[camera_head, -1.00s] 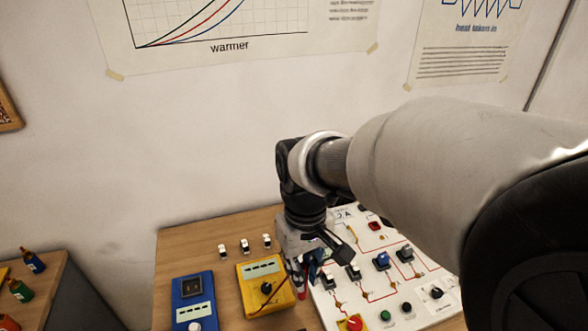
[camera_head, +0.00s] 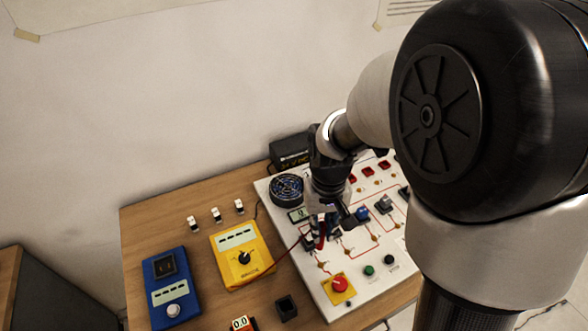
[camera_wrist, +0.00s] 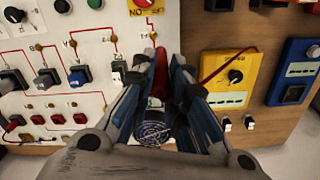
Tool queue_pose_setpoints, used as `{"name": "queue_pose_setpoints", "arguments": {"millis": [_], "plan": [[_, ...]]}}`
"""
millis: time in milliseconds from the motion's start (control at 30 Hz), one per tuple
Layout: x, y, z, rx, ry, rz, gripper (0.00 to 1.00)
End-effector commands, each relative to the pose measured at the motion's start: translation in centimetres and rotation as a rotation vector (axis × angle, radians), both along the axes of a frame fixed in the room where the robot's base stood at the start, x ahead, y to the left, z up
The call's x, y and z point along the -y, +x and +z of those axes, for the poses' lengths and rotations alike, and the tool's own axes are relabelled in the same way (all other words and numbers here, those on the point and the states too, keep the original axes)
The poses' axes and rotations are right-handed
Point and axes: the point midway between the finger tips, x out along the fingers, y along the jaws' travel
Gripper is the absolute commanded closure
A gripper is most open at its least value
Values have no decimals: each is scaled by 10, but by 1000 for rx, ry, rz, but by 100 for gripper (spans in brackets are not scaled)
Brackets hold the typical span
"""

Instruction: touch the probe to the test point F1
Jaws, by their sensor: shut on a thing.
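My gripper (camera_head: 322,228) is over the left part of the white panel (camera_head: 301,268). It is shut on a red probe (camera_wrist: 161,77), seen between the fingers in the wrist view, with its tip end pointing toward the panel. A red lead runs from the probe to the yellow meter (camera_head: 236,246). Small brass test points (camera_wrist: 115,38) lie along the red traces in the wrist view. The labels are too small to read, so I cannot tell which is F1. I cannot tell whether the tip touches the panel.
A blue meter (camera_head: 165,277) stands left of the yellow one. The panel carries a red knob on a yellow plate (camera_head: 339,286), a round fan grille (camera_head: 286,189) and several rocker switches. A black box (camera_head: 291,150) stands behind.

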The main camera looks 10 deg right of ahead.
Motion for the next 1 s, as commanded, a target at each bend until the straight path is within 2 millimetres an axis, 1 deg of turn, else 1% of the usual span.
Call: {"name": "queue_pose_setpoints", "arguments": {"millis": [33,133,567,667,867,1000], "plan": [[6,-1,-10,-2,0,-26,100],[12,-2,-17,0,0,-53,100],[13,-2,-17,1,0,-59,100],[13,-2,-22,1,0,-59,100],[13,-2,-38,-1,0,-58,100],[13,-2,-54,0,0,-58,100]]}}
